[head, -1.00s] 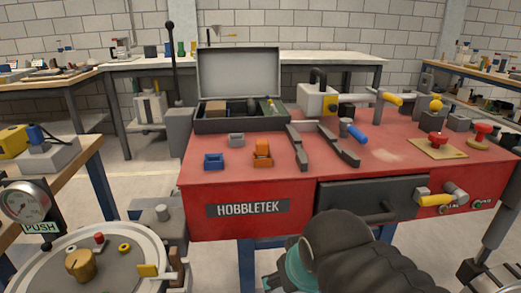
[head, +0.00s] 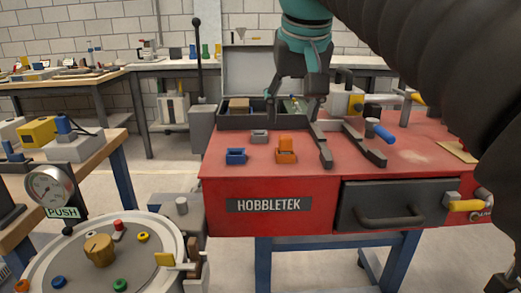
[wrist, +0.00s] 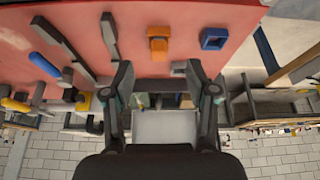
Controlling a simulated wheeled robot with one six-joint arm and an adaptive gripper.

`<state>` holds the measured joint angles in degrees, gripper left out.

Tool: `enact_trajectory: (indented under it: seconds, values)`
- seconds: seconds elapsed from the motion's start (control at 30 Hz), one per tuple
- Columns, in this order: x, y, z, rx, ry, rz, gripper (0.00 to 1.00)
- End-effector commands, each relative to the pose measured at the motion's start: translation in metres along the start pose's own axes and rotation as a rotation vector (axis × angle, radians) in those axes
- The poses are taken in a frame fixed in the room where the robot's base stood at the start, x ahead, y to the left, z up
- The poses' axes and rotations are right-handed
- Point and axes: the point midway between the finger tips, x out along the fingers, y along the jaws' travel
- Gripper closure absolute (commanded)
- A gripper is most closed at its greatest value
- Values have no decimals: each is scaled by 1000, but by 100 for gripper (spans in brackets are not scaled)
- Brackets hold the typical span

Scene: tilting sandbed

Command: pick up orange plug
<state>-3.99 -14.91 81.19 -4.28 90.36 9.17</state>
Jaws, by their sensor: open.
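The orange plug (head: 286,144) stands on the red bench top, at or in a low orange box-like piece; I cannot tell exactly how they join. The orange plug also shows at the upper middle of the wrist view (wrist: 158,33). My gripper (head: 292,101) hangs fingers down, open and empty, above the back of the bench, in front of the open grey case. In the wrist view my gripper (wrist: 158,68) has its two fingers spread wide, with the orange plug beyond their tips.
A blue box-like piece (head: 236,156) stands left of the plug and a grey one (head: 260,136) behind it. Two dark bars (head: 363,143) lie to the right, with a blue-handled tool (head: 380,131). The open case (head: 237,113) stands behind. The front of the bench top is clear.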

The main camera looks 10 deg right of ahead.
Motion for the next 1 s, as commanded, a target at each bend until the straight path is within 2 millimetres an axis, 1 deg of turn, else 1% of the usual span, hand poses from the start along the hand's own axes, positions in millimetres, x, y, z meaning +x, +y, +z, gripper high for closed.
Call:
enact_trajectory:
  seconds: [0.03, 0.2, 0.33, 0.43, 0.53, 0.8, 0.9, 1.0]
  values:
    - [-8, -2, -11, 7, -1, 2, 43]
    - [-33, -5, -31, 36, -14, 14, 43]
    - [-44, -6, -39, 49, -19, 18, 43]
    - [-46, -7, -40, 54, -22, 19, 43]
    - [-38, -6, -40, 56, -25, 20, 43]
    - [11, -5, -37, 55, -25, 20, 43]
    - [25, -5, -37, 55, -24, 20, 43]
    - [33, -4, -37, 55, -22, 19, 43]
